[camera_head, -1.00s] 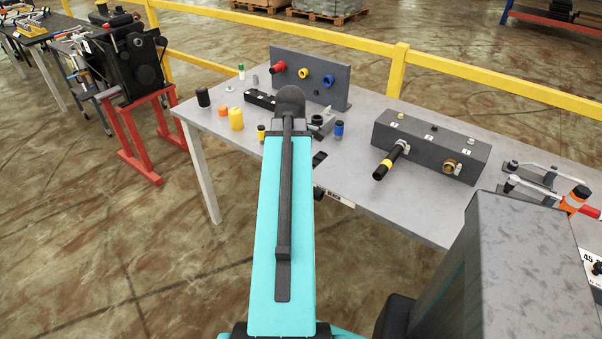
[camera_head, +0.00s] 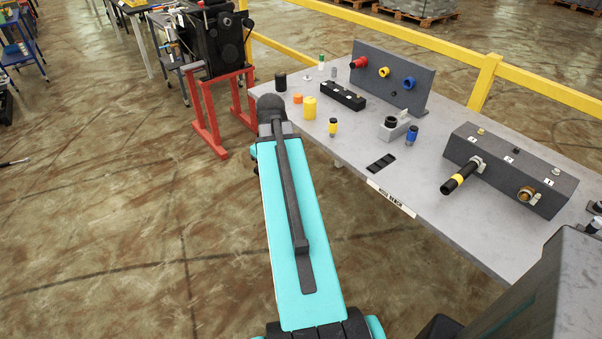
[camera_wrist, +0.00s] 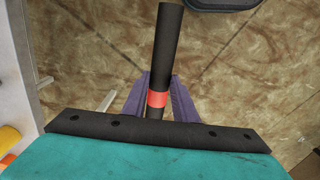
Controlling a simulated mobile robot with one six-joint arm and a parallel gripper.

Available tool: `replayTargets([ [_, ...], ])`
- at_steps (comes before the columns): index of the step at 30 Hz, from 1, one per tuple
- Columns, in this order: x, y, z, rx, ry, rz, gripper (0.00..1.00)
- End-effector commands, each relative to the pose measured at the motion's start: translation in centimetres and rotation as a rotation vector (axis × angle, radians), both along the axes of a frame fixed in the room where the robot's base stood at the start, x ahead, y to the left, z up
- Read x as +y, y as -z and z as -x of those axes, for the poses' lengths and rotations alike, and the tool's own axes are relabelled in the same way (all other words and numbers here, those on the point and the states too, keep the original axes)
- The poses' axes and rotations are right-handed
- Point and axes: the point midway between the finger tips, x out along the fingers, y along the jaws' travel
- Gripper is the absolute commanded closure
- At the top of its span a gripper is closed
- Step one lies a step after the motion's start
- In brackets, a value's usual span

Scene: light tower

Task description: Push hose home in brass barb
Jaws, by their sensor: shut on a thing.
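In the wrist view, my gripper (camera_wrist: 158,92) has its purple fingers shut on a black hose (camera_wrist: 165,45) with an orange-red band near the fingers. The hose is held over the brown floor, beside the bench edge. In the head view, my arm hides the gripper and the held hose. The brass barb (camera_head: 526,194) is on the front of a dark grey block (camera_head: 512,165) on the bench, far right of my arm and apart from it. Another black hose with a yellow band (camera_head: 461,178) sticks out of the same block's left fitting.
The grey bench (camera_head: 440,210) carries an upright panel (camera_head: 405,75) with red, yellow and blue fittings. A yellow cylinder (camera_head: 310,108), small caps and a grey clamp-like part (camera_head: 393,128) stand nearby. A red stand (camera_head: 207,115) is behind left. Floor left of the bench is open.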

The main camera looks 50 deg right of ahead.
Motion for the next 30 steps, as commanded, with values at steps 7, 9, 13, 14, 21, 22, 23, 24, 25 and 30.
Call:
replayTargets([
  [7, 5.2, 1.2, -4.5, 0.001, -0.031, -0.001, 1.00],
  [9, 6.7, 1.5, -5.7, 0.001, -0.039, 0.000, 1.00],
  [13, 9.6, 2.1, -7.6, 0.001, -0.053, 0.000, 1.00],
  [14, 10.3, 2.2, -8.0, 0.001, -0.056, -0.001, 1.00],
  [21, 16.1, 3.3, -11.0, 0.001, -0.081, 0.000, 1.00],
  [22, 16.8, 3.4, -11.3, 0.001, -0.084, 0.000, 1.00],
  [23, 17.5, 3.6, -11.6, 0.001, -0.088, 0.000, 1.00],
  [24, 18.5, 3.8, -12.0, 0.001, -0.091, 0.000, 1.00],
  [25, 19.3, 3.9, -12.3, 0.001, -0.095, 0.000, 1.00],
  [30, 23.7, 4.7, -13.7, 0.001, -0.112, 0.000, 1.00],
])
